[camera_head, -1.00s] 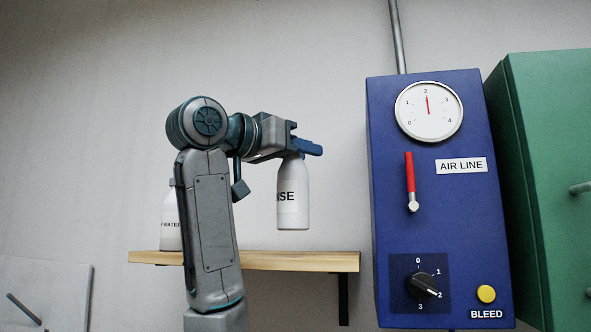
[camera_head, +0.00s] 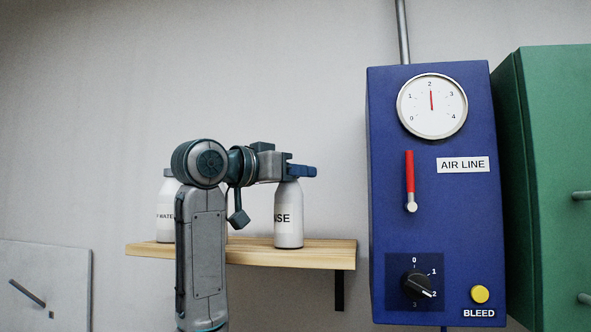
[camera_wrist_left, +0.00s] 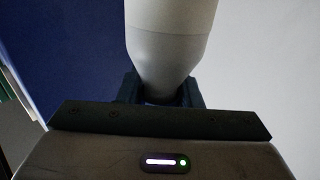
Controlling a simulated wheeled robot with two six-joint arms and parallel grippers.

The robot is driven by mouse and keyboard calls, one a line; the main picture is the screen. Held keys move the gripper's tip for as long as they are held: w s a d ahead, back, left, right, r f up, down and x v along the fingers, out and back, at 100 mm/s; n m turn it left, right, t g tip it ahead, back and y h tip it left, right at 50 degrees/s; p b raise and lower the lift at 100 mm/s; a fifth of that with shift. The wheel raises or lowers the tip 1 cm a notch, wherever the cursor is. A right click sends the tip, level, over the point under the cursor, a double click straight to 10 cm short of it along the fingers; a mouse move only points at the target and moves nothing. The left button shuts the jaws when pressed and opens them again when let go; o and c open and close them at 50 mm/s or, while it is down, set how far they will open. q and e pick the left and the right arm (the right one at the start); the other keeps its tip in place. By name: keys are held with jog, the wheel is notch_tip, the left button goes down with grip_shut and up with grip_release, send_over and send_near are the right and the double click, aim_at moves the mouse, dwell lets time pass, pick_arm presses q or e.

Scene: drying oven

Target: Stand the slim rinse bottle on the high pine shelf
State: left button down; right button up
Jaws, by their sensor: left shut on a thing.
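The slim white rinse bottle (camera_head: 288,222), its label partly showing "NSE", is upright at the right part of the high pine shelf (camera_head: 310,254). Its base appears to be at the shelf top; whether it fully rests there I cannot tell. My left gripper (camera_head: 297,171) is shut on the bottle's neck. In the left wrist view the bottle (camera_wrist_left: 170,40) rises between the gripper's two fingers (camera_wrist_left: 160,92). The bottle's cap is hidden by the fingers. My right gripper is not in view.
A second white bottle (camera_head: 166,212), labelled with "WATER", stands on the shelf's left part, partly behind my left arm. A blue air line panel (camera_head: 440,245) with gauge, red lever and knob is right of the shelf. A green cabinet (camera_head: 550,130) stands farther right.

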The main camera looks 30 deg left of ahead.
pick_arm(q)
jog(key=shift+d, duration=0.1)
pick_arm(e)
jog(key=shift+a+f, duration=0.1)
pick_arm(q)
jog(key=shift+s+f, duration=0.1)
jog(key=c, duration=1.3)
grip_release()
jog(key=shift+o, duration=1.4)
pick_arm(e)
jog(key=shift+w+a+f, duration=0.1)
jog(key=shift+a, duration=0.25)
